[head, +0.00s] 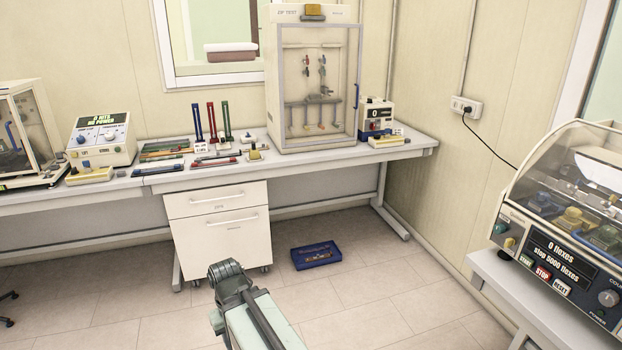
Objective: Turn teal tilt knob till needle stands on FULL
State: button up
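I can make out no needle and no FULL mark. The machine's display reads 0 flexes, stop 5000 flexes. My arm (262,325) rises from the bottom edge, with a dark joint (228,272) at its upper end. It is well left of the machine. I cannot make out my gripper's fingers.
A long bench (300,165) along the back wall holds a clear-fronted cabinet (315,75), a control box (101,138) and several tools. A drawer unit (219,230) stands beneath it. A blue tray (315,254) lies on the floor. The floor between is otherwise mostly clear.

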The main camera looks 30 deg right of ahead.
aim_at(500, 228)
jog(key=z, duration=2.25)
